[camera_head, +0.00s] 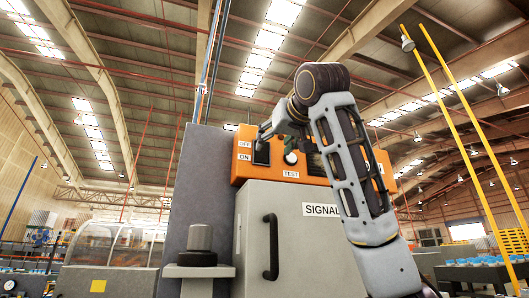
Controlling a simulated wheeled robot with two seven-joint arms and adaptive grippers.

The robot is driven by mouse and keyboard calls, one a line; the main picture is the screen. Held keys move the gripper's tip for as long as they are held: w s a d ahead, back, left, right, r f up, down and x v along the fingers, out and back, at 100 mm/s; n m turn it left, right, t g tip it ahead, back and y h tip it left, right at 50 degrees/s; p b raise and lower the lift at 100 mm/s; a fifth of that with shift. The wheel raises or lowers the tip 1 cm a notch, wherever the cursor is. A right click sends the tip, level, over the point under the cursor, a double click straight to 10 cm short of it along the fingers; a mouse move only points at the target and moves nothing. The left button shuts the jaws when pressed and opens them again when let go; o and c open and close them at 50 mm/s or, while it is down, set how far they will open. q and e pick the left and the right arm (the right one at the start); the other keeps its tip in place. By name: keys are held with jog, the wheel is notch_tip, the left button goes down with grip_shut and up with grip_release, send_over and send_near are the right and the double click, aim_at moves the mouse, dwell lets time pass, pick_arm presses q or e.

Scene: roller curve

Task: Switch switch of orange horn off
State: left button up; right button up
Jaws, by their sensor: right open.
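The orange horn panel (243,171) sits on top of a grey cabinet. At its left end are white OFF and ON labels, with OFF above ON. A dark switch (261,154) sits just right of these labels. Its exact position is too small to tell. My right gripper (264,136) is in front of the panel's upper left part, with its fingers pointing left and down at the switch's upper end. It is open. I cannot tell whether a finger touches the switch. My right arm hides much of the panel's right part. My left gripper is not in view.
The grey cabinet (300,245) below has a black handle (271,247) and a SIGNAL label, partly hidden by my arm. A tall dark grey cabinet (198,180) stands at left.

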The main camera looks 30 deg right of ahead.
aim_at(263, 156)
jog(key=shift+p+x, duration=1.35)
jog(key=shift+x, duration=3.05)
jog(key=shift+a, duration=0.1)
jog(key=shift+c, duration=0.4)
jog(key=c, duration=0.9)
jog(key=shift+c, duration=0.2)
jog(key=shift+s+r+g+y, duration=0.3)
jog(key=shift+r+g, duration=0.15)
jog(key=shift+g, duration=0.85)
jog(key=o, duration=1)
jog(key=shift+f, duration=0.1)
